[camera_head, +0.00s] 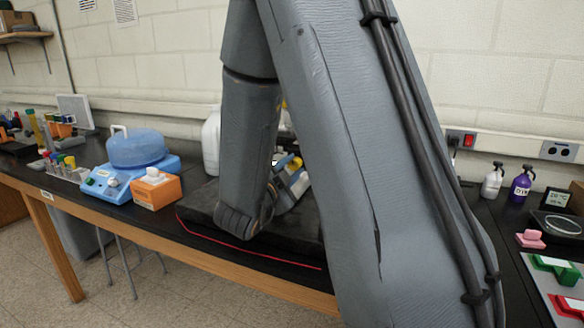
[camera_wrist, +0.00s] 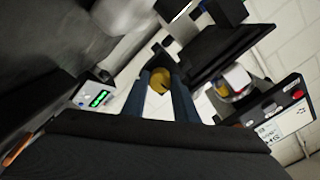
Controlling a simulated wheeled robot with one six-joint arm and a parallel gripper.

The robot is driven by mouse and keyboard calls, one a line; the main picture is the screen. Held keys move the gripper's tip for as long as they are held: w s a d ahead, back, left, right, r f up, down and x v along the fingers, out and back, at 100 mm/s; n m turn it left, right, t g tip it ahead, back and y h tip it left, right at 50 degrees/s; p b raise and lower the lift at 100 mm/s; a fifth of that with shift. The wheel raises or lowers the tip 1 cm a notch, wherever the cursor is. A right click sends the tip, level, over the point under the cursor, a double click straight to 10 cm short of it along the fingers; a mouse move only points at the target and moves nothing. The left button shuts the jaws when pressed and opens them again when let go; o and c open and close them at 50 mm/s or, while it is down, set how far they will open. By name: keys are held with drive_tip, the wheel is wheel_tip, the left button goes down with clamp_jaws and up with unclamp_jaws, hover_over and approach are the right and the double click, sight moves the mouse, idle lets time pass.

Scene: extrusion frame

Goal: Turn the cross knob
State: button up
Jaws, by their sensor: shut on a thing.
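My gripper (camera_wrist: 161,74) shows in the wrist view as two dark blue fingers reaching away from the camera. A round yellow knob (camera_wrist: 158,82) sits between the fingertips, and the fingers are closed on it. I take it to be the cross knob; its cross shape cannot be made out from here. In the head view my arm covers most of the work spot. Only a small yellow and light blue patch (camera_head: 293,168) shows between my arm links, and the gripper's fingers cannot be made out there.
A blue-lidded centrifuge-like device (camera_head: 135,150) and an orange box (camera_head: 155,190) stand left of my arm on the black bench. Two bottles, one white (camera_head: 492,182) and one purple (camera_head: 521,185), stand at the right. A box with a red button (camera_wrist: 275,115) is at the right in the wrist view.

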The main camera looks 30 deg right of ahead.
drive_tip(key=n+p, duration=0.2)
drive_tip(key=n, duration=0.4)
drive_tip(key=shift+r+p, duration=0.1)
drive_tip(key=shift+p, duration=0.3)
drive_tip(key=n+p, duration=0.3)
drive_tip(key=n, duration=0.3)
drive_tip(key=shift+n, duration=0.4)
drive_tip(key=o, duration=1.1)
drive_tip(key=shift+c, duration=0.2)
drive_tip(key=shift+a, duration=0.1)
drive_tip(key=b+v, duration=0.2)
drive_tip(key=v, duration=0.5)
drive_tip(key=shift+s+a, duration=0.2)
drive_tip(key=shift+s, duration=0.05)
